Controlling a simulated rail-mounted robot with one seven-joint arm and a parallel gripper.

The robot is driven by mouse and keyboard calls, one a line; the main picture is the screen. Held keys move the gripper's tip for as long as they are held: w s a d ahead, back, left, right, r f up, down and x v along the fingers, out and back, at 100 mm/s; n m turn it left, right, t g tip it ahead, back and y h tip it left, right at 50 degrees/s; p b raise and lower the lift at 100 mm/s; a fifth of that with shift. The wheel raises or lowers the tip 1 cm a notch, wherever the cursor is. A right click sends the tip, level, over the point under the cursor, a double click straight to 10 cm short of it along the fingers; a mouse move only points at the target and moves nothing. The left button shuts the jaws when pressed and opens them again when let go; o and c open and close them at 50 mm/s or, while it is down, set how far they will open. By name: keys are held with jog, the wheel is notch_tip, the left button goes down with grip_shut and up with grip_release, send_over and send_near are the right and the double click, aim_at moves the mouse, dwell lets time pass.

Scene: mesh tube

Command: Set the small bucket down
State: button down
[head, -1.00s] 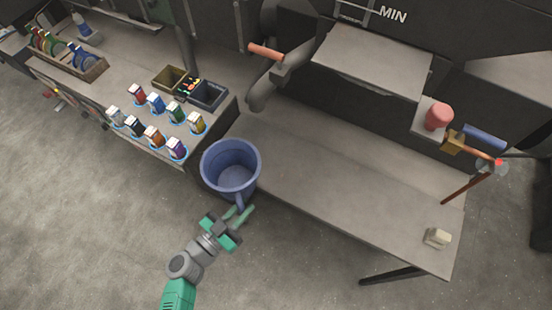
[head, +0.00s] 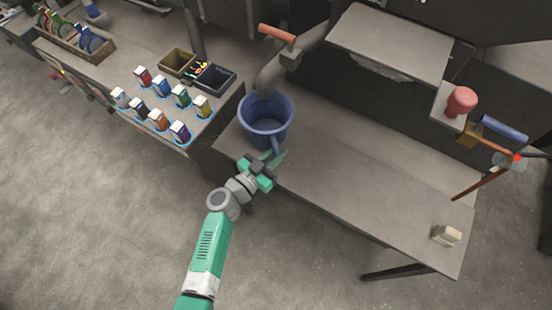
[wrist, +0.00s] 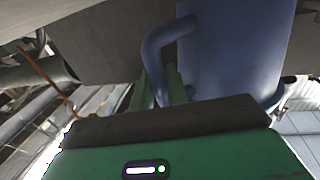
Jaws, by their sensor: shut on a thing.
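The small bucket (head: 266,122) is blue, open-topped and looks empty, with a handle on the side towards me. My gripper (head: 276,158) is shut on that handle, at the near side of the bucket. In the wrist view the bucket (wrist: 235,50) fills the upper right, and the green fingers (wrist: 160,92) close around the lower part of its handle. The bucket looks roughly upright, over the left end of the grey bench (head: 350,190). I cannot tell whether its base touches the bench top.
A curved grey pipe with an orange handle (head: 277,34) stands just behind the bucket. A pale block (head: 446,235) lies at the bench's right end. The bench middle is clear.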

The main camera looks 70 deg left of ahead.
notch_tip(320, 180, down, 4)
jog(key=shift+r+b, duration=0.15)
jog(key=shift+b, duration=0.9)
jog(key=shift+r, duration=0.15)
jog(key=c, duration=1.4)
grip_release()
jog(key=shift+s+d, duration=0.1)
jog(key=p+v, duration=0.2)
jog(key=v, duration=0.9)
jog(key=shift+s+d+p, duration=0.2)
jog(key=shift+s+p, duration=0.1)
jog(key=shift+s, duration=0.05)
